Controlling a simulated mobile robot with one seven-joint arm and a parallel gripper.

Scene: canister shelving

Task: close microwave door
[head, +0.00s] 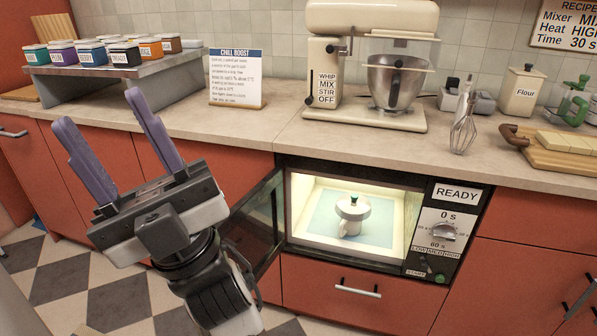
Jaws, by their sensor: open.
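The microwave (467,225) is built into the red cabinets below the counter. Its door (262,222) is open, hinged at the left side and swung out toward me. The lit cavity holds a lidded light-coloured mug (351,212). The panel reads READY and 0 s. My gripper (107,122) is open and empty, with its two purple fingers apart and pointing up and left. It is left of the door, in front of the cabinets. My wrist is close to the door and hides part of its left side; I cannot tell whether they touch.
A stand mixer (328,62) stands on the counter above the microwave. A rack with several coloured jars (124,56) is at the back left, beside a Chill Boost sign (236,78). A whisk (463,130) and flour canister (521,92) are at right. A drawer handle (358,288) sticks out below.

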